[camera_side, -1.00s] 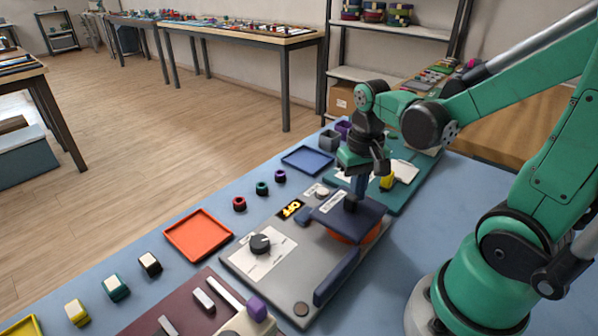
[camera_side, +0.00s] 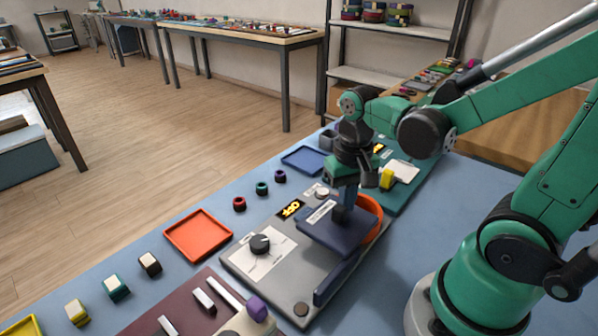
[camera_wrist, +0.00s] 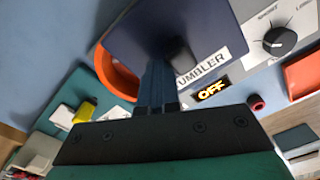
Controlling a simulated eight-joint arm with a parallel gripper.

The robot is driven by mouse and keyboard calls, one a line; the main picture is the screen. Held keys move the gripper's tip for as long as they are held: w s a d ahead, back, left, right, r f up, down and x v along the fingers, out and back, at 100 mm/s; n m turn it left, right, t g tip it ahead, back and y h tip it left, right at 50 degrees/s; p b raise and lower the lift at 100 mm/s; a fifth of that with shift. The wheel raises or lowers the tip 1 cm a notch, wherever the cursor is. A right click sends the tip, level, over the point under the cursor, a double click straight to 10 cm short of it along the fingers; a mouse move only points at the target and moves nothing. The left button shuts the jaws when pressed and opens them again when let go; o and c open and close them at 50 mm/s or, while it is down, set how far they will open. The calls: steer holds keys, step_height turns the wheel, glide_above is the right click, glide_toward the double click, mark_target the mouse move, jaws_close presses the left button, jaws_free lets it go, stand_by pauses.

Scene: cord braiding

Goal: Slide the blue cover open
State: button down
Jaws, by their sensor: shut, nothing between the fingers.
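The blue cover (camera_side: 325,232) is a flat dark-blue plate with a white label strip and a small dark knob, on a grey machine panel (camera_side: 258,285). An orange ring (camera_side: 371,222) shows partly out from under its far right side; the rest is hidden beneath the cover. My gripper (camera_side: 341,212) points down at the knob, its fingers shut and touching or right beside it. In the wrist view the cover (camera_wrist: 150,28) fills the top middle, its knob (camera_wrist: 181,55) stands just past the fingertips, and the orange ring (camera_wrist: 112,75) curves out at left.
The panel carries a black dial (camera_side: 260,243), a lit OFF sign (camera_side: 291,208) and a dark-blue rail (camera_side: 337,278). An orange tray (camera_side: 198,235) and a blue tray (camera_side: 306,160) lie beyond it. A teal board with a yellow block (camera_side: 387,178) is behind.

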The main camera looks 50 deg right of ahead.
mark_target(333, 227)
steer(key=shift+a, duration=2.55)
steer(key=shift+d, duration=0.15)
steer(key=shift+d, duration=0.5)
step_height(333, 227, up, 11)
steer(key=shift+f, duration=0.1)
